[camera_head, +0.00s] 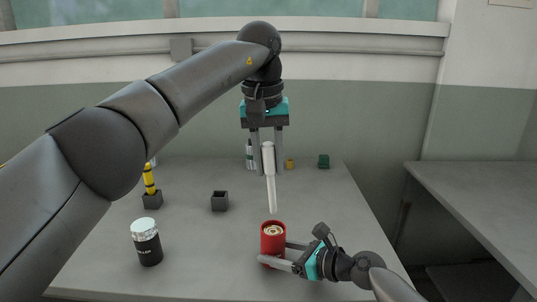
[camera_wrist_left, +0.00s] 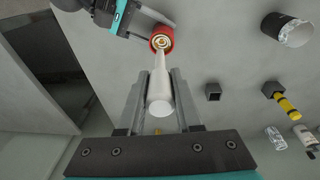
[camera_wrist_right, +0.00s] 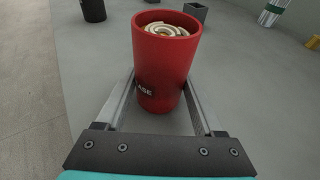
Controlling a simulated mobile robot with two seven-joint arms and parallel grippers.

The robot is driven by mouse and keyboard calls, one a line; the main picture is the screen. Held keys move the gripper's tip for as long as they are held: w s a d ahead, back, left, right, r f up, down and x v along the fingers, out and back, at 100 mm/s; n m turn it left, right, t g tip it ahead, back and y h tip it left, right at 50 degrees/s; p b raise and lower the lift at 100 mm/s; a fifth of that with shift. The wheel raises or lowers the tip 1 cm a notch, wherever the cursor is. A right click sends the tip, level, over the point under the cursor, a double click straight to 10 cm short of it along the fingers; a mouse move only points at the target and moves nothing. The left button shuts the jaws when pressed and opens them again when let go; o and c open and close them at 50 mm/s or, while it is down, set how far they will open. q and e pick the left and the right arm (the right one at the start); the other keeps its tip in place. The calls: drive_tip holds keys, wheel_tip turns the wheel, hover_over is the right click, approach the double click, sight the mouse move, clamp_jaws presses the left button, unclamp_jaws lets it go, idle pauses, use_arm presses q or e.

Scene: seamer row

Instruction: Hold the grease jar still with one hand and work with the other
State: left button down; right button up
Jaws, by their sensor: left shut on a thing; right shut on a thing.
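The red grease jar (camera_head: 273,238) stands upright and open on the table, with a pale swirl of grease inside. My right gripper (camera_head: 274,253) is shut around its lower body; the jar (camera_wrist_right: 166,65) sits between the fingers in the right wrist view. My left gripper (camera_head: 267,150) is shut on a white tool (camera_head: 269,175), a thick handle with a thinner shaft. The tool hangs nearly upright with its tip just above the jar. In the left wrist view the tool (camera_wrist_left: 160,90) points at the jar (camera_wrist_left: 162,38), and its tip appears at the rim; I cannot tell whether it touches.
Another table (camera_head: 490,190) is at right.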

use_arm(q)
wheel_tip(320, 180, down, 7)
idle(0.8)
drive_tip(key=shift+f, duration=0.1)
drive_tip(key=shift+a, duration=0.1)
